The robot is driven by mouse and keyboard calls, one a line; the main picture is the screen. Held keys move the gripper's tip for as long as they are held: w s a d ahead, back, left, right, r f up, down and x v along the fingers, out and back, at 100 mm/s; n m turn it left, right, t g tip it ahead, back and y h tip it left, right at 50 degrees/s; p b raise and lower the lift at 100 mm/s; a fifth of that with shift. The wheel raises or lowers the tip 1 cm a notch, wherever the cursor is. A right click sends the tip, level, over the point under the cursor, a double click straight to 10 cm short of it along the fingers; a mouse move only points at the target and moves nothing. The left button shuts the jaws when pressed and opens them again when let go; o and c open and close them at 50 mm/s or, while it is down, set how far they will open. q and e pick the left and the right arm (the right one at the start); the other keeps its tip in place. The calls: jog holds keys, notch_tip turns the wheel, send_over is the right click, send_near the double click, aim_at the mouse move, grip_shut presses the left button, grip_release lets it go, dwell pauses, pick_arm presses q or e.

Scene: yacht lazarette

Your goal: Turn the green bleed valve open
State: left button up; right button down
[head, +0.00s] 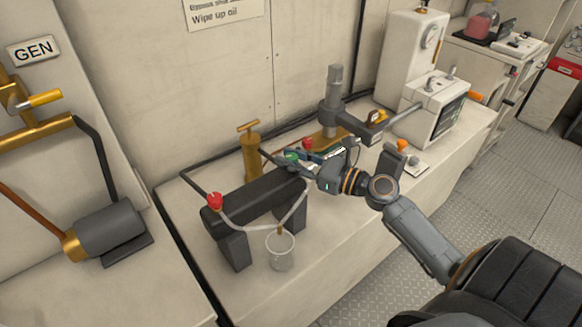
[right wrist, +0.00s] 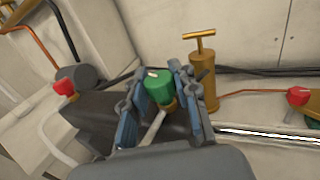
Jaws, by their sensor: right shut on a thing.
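The green bleed valve (head: 291,158) sits at the far right end of a dark block (head: 250,203) on the white bench. In the right wrist view the green knob (right wrist: 159,90) has a small white mark on top and stands between my finger pads. My right gripper (head: 298,164) reaches in from the right and is shut on the knob. In the right wrist view its blue-grey fingers (right wrist: 160,98) lie on either side of it. The fingers hide part of the knob and its base. My left gripper is not in view.
A red knob (head: 215,200) tops the block's near left end. A pale tube runs into a clear cup (head: 281,252). A brass hand pump (head: 250,157) stands behind. Another red knob (head: 307,145) and a grey post (head: 334,90) stand close beyond my gripper. The bench front is clear.

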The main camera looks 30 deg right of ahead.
jog(key=n+y+b, duration=0.1)
jog(key=n+g+y+b, duration=0.1)
jog(key=shift+f+g+y, duration=0.2)
jog(key=shift+g+y, duration=0.1)
jog(key=shift+r+n+g+y+b, duration=0.1)
jog(key=shift+n+g+y+b, duration=0.5)
jog(key=shift+n+g+y, duration=0.7)
jog(key=shift+g+y, duration=0.1)
jog(key=shift+y, duration=0.1)
jog(key=c, duration=1)
grip_release()
jog(key=shift+d, duration=0.1)
jog(key=v, duration=1.2)
